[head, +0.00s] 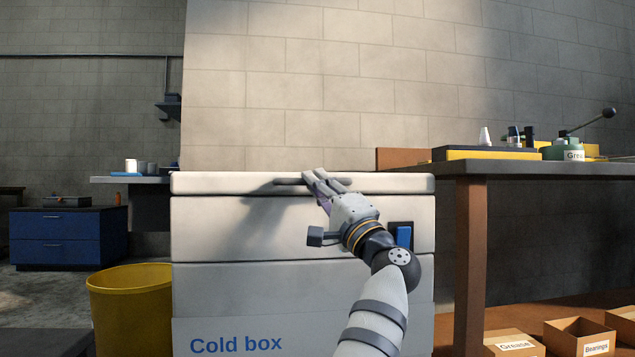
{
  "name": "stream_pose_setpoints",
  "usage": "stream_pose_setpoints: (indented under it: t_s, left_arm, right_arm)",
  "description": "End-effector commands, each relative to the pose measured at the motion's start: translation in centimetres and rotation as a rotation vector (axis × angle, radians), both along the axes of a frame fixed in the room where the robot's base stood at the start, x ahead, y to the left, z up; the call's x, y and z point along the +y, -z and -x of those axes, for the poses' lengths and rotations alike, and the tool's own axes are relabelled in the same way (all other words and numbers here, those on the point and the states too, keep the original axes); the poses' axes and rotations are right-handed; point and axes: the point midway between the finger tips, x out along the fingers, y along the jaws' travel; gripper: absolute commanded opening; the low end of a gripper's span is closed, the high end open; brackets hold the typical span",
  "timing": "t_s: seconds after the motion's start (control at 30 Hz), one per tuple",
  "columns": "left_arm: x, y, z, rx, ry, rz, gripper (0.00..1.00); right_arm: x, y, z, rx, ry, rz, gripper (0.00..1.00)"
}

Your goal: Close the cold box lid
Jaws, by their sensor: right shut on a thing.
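The white cold box (230,285) stands in the middle of the head view, with "Cold box" in blue on its front. Its lid (220,184) lies flat along the top, level with the body, and looks down. My right gripper (318,185) reaches up from the lower right to the lid's front edge. Its fingers are shut on the dark lid handle (288,182), which shows to the left of the fingers. Part of the handle is hidden behind the gripper. My left gripper is not in view.
A yellow bin (130,310) stands left of the box. A blue cabinet (66,236) is at the far left.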

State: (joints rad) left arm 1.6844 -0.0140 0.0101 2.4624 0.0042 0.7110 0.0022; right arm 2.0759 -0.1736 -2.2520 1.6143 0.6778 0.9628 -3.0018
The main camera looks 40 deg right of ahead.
Motion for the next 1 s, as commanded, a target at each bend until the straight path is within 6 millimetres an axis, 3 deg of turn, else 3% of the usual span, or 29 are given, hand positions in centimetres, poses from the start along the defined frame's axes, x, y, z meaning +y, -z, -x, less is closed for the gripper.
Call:
stream_pose_setpoints:
  t_s: [0.03,0.07,0.1,0.17,0.63,1.0]
  left_arm:
    - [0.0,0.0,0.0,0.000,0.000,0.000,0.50]
    - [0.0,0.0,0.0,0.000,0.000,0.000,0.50]
    - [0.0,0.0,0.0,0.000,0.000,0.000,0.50]
    - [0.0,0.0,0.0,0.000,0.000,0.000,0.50]
    - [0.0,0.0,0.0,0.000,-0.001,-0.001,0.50]
    - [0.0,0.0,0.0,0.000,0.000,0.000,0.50]
  right_arm:
    - [-0.1,1.7,-0.7,0.036,-0.004,-0.005,0.00]
    - [-0.1,1.7,-0.7,0.036,-0.004,-0.004,0.00]
    - [0.0,1.7,-0.7,0.037,-0.004,-0.005,0.20]
    - [0.0,1.7,-0.8,0.038,-0.006,-0.005,0.33]
    - [0.0,1.8,0.1,0.031,-0.002,-0.002,0.33]
    - [0.2,6.4,8.1,0.028,0.002,-0.002,0.33]
